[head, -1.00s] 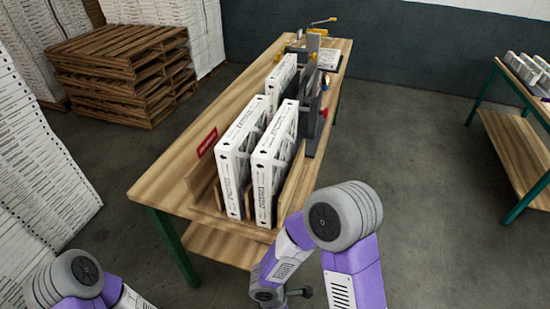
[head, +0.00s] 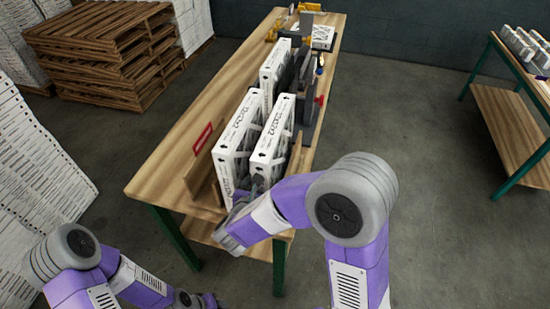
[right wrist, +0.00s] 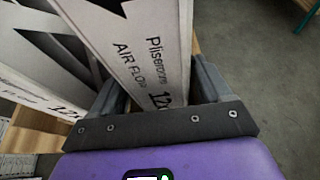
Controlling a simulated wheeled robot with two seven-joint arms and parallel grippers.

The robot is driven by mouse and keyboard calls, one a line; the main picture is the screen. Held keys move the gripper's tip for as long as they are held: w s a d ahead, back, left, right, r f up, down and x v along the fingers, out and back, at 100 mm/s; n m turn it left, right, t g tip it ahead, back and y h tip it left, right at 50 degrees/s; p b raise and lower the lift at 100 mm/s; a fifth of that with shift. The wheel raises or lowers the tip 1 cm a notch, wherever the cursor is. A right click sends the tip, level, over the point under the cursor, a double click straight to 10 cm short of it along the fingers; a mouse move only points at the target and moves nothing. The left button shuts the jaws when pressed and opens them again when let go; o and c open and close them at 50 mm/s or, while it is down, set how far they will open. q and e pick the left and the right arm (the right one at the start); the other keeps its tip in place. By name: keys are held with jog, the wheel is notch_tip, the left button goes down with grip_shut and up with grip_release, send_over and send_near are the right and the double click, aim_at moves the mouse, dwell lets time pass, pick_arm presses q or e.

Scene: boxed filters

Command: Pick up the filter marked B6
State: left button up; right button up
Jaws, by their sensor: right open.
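Several white-framed filters stand on edge in a wooden rack on the table. The front right filter (head: 268,140) is nearest my right gripper (head: 254,186). The front left filter (head: 232,140) stands beside it, and another filter (head: 276,68) stands behind. In the right wrist view, the edge of one filter (right wrist: 150,45), printed "AIR FLOW", lies between the two fingers of my open right gripper (right wrist: 160,88). A second filter (right wrist: 35,88) is to its left. I cannot read a B6 mark on any of them.
The wooden table (head: 170,160) has a red label (head: 203,138) left of the rack (head: 205,182). Grey and yellow fixtures (head: 306,24) stand at its far end. Stacked pallets (head: 110,55) are at the back left, a second table (head: 510,125) at the right. Floor between the tables is clear.

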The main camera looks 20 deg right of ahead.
jog(key=shift+x, duration=1.05)
jog(key=shift+c, duration=0.2)
